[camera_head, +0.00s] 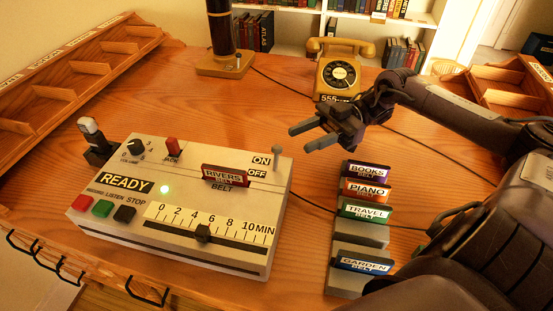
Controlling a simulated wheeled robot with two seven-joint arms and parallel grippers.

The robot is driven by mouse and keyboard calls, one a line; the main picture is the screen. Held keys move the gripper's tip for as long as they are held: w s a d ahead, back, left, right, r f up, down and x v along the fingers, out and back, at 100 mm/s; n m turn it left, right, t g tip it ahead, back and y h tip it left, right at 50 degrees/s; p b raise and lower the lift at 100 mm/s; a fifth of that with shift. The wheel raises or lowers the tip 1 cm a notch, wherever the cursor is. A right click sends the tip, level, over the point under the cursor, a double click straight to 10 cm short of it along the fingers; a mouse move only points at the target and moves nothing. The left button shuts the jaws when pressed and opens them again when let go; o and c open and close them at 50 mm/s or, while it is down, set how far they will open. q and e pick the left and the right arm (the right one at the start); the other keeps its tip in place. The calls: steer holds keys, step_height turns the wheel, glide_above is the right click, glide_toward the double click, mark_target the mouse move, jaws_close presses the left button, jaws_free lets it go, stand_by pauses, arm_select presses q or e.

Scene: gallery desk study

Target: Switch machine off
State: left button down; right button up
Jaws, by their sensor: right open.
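The machine (170,262) is a pale box on the desk, left of the middle. Its toggle switch (277,157) stands at the back right corner beside the ON and OFF labels, with the lever pointing up. A red RIVERS belt cartridge (226,177) sits in the top of the machine. My right gripper (299,139) is open and empty, to the right of the switch and apart from it, its fingers pointing left. My left gripper is not in view.
A rack (342,279) with BOOKS, PIANO, TRAVEL and GARDEN cartridges stands right of the machine. A yellow telephone (338,75) and a dark column on a wooden base (222,67) are behind. Wooden sorting trays (75,60) line the left edge. Cables cross the right side.

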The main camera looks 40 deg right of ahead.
mark_target(276, 151)
steer(key=a+p, duration=0.1)
steer(key=a, duration=0.2)
steer(key=a+p, duration=0.1)
steer(key=a, duration=0.2)
steer(key=shift+w+a+r, duration=0.1)
steer(key=shift+w+r, duration=0.05)
steer(key=shift+r, duration=0.05)
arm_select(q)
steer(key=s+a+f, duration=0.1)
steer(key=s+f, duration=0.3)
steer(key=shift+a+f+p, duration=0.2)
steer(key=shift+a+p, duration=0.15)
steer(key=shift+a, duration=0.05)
arm_select(e)
steer(key=shift+a+f, duration=0.1)
steer(key=shift+a, duration=0.65)
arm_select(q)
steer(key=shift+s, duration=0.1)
arm_select(e)
steer(key=shift+c, duration=0.4)
jaws_close()
